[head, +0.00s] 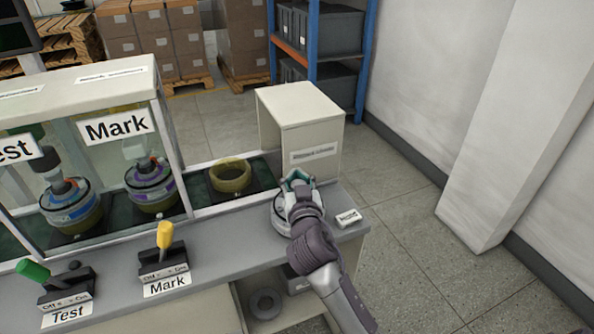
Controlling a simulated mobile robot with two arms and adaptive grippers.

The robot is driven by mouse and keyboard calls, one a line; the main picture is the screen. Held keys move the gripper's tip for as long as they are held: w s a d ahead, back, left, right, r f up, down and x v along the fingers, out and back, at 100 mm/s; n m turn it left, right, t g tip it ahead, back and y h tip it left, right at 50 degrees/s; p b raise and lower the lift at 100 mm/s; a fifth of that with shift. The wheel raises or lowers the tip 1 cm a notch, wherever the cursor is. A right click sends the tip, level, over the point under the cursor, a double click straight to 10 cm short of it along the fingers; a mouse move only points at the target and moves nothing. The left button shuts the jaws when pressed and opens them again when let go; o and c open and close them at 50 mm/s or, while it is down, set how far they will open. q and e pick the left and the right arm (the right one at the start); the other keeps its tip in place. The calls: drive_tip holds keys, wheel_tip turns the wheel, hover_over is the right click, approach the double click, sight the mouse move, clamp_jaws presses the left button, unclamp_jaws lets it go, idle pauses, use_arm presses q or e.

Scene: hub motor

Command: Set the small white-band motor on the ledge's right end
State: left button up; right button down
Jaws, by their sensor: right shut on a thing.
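The small white-band motor (280,219) is at the right end of the grey ledge (222,241). It looks upright, and my right gripper covers much of it. My right gripper (295,184) reaches in from the lower right and is shut on the motor from above. I cannot tell whether the motor's underside touches the ledge or is slightly above it. My left gripper is not in view.
A small white label block (347,217) lies right of the motor. A cream box housing (302,125) stands behind it. A yellow ring (230,176) sits on the conveyor. Yellow (165,236) and green (33,270) levers stand on the ledge further left.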

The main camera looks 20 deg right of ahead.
drive_tip(key=c, duration=1.3)
unclamp_jaws()
drive_tip(key=o, duration=0.6)
drive_tip(key=shift+r, duration=0.1)
drive_tip(key=shift+o, duration=0.2)
drive_tip(key=v, duration=1.2)
drive_tip(key=shift+b, duration=0.45)
drive_tip(key=shift+r, duration=0.1)
